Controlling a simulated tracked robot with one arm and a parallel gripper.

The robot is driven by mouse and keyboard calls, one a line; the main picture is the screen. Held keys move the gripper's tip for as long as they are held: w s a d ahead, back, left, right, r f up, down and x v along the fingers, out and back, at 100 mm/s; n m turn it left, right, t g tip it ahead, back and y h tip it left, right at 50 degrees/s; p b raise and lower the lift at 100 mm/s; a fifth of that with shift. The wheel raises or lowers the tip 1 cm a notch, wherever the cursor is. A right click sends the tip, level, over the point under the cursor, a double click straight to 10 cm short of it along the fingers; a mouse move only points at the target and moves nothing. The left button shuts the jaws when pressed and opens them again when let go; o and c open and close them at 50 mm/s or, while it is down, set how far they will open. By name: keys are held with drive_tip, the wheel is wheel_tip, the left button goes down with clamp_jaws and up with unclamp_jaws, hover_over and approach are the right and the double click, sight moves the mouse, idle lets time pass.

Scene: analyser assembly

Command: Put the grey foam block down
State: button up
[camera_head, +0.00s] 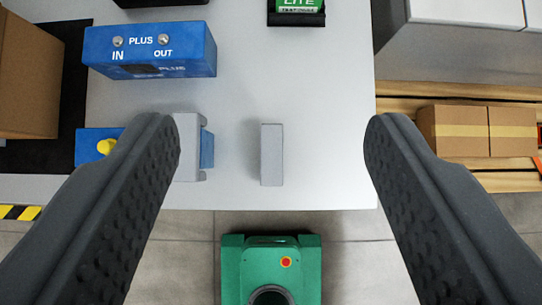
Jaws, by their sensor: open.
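A small grey block (271,155), which looks like the grey foam block, stands on the white table (330,110) near its front edge. My gripper (272,150) is open, with its two dark fingers wide apart. In the picture the block lies between the fingertips, with clear gaps on both sides, and neither finger touches it. How far the fingertips are above the table I cannot tell. The block is fully in view.
A blue PLUS box (150,50) stands at the back left. A grey and blue part (190,147) sits beside the left finger, partly hidden. A green LITE item (298,6) is at the back. A green machine (271,268) stands before the table. Cardboard boxes (478,130) lie right.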

drive_tip(key=s+r+t, duration=0.3)
drive_tip(key=s+r, duration=0.2)
drive_tip(key=r, duration=0.7)
drive_tip(key=s+r+t, duration=0.4)
drive_tip(key=s+r, duration=0.2)
drive_tip(key=r, duration=0.7)
drive_tip(key=shift+s, duration=0.1)
